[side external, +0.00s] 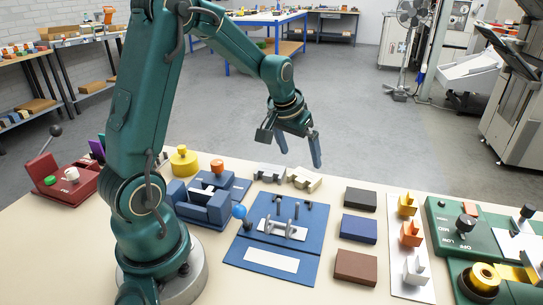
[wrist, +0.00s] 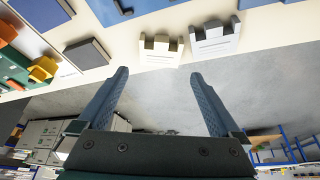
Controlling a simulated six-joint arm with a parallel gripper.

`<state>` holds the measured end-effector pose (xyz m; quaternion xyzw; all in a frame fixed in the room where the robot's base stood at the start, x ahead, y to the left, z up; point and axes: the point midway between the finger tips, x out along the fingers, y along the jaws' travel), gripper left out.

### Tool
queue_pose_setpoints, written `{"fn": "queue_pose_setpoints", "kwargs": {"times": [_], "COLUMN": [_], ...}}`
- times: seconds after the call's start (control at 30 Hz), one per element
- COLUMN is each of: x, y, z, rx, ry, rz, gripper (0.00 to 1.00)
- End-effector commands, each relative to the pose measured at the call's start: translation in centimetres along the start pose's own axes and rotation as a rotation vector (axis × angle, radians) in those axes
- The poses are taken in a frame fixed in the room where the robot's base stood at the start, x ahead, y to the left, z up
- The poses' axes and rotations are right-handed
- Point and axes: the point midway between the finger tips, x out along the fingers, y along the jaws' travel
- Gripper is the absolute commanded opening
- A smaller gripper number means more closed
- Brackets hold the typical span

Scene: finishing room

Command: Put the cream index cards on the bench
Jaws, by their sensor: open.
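My gripper (side external: 301,159) is open and empty, above the far edge of the pale bench (side external: 345,183). Its spread fingers also show in the wrist view (wrist: 159,74). A cream notched piece (side external: 304,178) lies on the bench near that edge, below my gripper. In the wrist view the cream piece (wrist: 160,50) is just beyond the fingertips, apart from them. A paler grey-white notched piece (side external: 270,172) lies beside it, also in the wrist view (wrist: 214,40). I cannot tell whether the cream piece is the index cards; no other cream cards stand out.
A blue board (side external: 311,217) with upright pegs lies in front. Black (side external: 360,199), blue (side external: 358,228) and brown (side external: 356,266) blocks stand right of it. A white strip (side external: 399,204) carries orange and white pieces. A green panel (side external: 450,221) is further right. Bare bench shows between them.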

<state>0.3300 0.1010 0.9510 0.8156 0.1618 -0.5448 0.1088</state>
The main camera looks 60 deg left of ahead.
Motion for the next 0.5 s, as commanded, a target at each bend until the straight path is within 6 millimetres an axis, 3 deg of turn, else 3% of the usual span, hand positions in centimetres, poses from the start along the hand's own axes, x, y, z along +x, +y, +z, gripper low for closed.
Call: {"fn": "queue_pose_setpoints", "kwargs": {"times": [0.13,0.37,0.5], "x": [-2.4,-4.2,-6.2], "y": [0.0,0.1,1.4], "z": [-0.1,0.1,1.2], "rx": [0.000,0.003,0.040], "ry": [0.005,0.002,0.014], "rz": [0.000,0.001,0.016], "gripper": [1.00,1.00,1.00]}}
